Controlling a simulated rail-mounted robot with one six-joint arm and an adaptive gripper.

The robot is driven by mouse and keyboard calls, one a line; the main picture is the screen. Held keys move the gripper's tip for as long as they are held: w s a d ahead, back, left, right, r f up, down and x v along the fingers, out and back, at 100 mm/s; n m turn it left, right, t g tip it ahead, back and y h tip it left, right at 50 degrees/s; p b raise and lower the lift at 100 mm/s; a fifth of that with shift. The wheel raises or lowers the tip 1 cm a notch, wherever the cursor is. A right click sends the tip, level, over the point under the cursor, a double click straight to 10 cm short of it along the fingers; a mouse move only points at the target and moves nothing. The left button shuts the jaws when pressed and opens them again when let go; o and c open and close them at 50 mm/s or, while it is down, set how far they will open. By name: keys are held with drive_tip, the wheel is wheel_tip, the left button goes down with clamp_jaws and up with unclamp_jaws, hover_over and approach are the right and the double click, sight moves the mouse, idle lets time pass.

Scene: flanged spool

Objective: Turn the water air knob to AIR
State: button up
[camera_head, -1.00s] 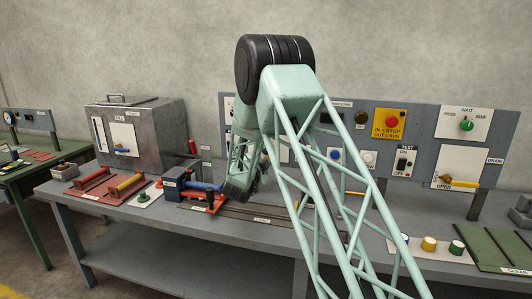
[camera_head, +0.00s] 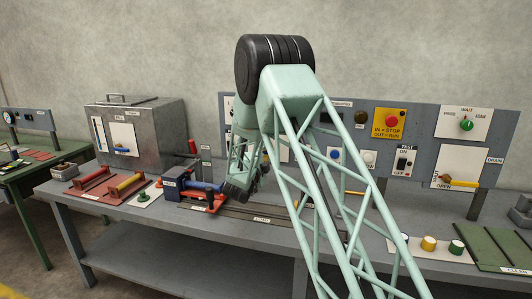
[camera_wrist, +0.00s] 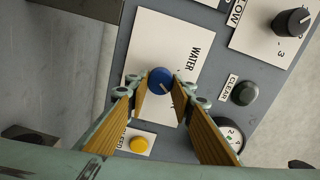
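The water air knob (camera_wrist: 160,79) is a round blue knob with a white pointer line, on a white plate (camera_wrist: 150,40) in the wrist view. Its pointer is toward the lower right of the picture. The word WATER reads sideways on the plate to the upper right of the knob. No AIR label shows. My gripper (camera_wrist: 161,86) has its two fingers apart, one on each side of the knob. The tips are close to it; I cannot tell whether they touch. In the head view my gripper (camera_head: 241,189) is partly hidden and the knob is not visible.
In the wrist view a yellow button (camera_wrist: 139,145) is below the knob, and a dark CLEAR button (camera_wrist: 244,93) and a gauge (camera_wrist: 229,133) are to the right. A black FLOW knob (camera_wrist: 292,22) is at the upper right. A grey metal tank (camera_head: 150,128) stands left on the bench.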

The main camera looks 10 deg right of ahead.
drive_tip(key=o, duration=0.5)
drive_tip(key=shift+c, duration=0.2)
drive_tip(key=shift+s, duration=0.15)
drive_tip(key=v, duration=1.1)
drive_tip(key=shift+s+a, duration=0.25)
drive_tip(key=shift+s, duration=0.05)
